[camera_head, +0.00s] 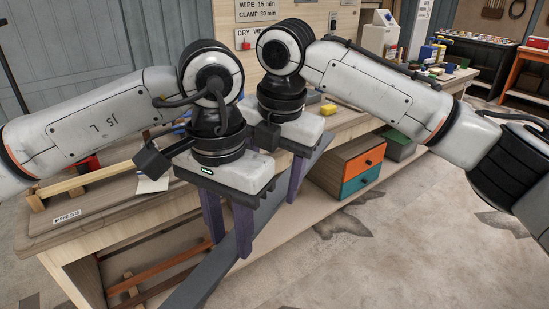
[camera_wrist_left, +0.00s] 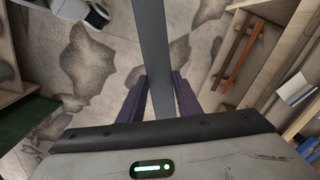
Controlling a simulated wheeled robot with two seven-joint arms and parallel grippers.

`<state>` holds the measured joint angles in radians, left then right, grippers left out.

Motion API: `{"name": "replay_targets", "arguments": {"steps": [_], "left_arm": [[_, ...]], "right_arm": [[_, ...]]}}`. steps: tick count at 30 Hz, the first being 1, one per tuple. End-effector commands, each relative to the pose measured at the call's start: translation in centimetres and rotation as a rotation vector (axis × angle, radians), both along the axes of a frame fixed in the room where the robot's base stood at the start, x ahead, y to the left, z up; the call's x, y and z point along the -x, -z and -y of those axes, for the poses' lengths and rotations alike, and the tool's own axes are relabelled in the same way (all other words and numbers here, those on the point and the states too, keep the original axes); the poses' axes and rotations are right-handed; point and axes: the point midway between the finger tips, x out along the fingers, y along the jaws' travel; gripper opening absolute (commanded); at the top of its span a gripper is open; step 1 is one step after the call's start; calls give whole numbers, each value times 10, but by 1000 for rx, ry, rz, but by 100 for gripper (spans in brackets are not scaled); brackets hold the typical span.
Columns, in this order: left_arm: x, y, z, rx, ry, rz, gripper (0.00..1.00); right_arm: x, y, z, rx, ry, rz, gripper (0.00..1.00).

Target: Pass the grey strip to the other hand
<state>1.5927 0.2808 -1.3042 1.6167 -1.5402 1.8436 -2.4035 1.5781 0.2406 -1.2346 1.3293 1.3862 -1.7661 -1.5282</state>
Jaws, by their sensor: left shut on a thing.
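The grey strip (camera_head: 205,278) is a long flat bar in front of the bench. It slants from the bottom of the head view up to the right, past both grippers. My left gripper (camera_head: 227,245) is shut on the strip, with purple fingers on either side of it. In the left wrist view the strip (camera_wrist_left: 151,45) runs between the left fingers (camera_wrist_left: 157,95) toward the top edge. My right gripper (camera_head: 295,185) is close beside the left one, farther up the strip. Its fingers are partly hidden by the left gripper, so its grip cannot be told.
The wooden workbench (camera_head: 115,212) stands just behind the grippers, with a wooden bar lying on its left part. Orange and teal drawers (camera_head: 362,172) sit under it. The concrete floor (camera_head: 400,255) is clear at the right and front.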

Motion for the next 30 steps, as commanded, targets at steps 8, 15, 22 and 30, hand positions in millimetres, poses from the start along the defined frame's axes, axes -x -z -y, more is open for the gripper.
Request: {"name": "replay_targets", "arguments": {"steps": [8, 15, 22, 30], "left_arm": [[0, -1, 0, 1, 0, 2, 4], [0, -1, 0, 1, 0, 2, 4], [0, 0, 1, 3, 2, 1, 4], [1, 0, 1, 2, 3, 0, 53]], "right_arm": [[-3, 19, -1, -1, 1, 0, 54], [-3, 19, -1, -1, 1, 0, 54], [-3, 19, -2, -2, 1, 1, 17], [-3, 18, -2, -4, 0, 4, 4]]}}
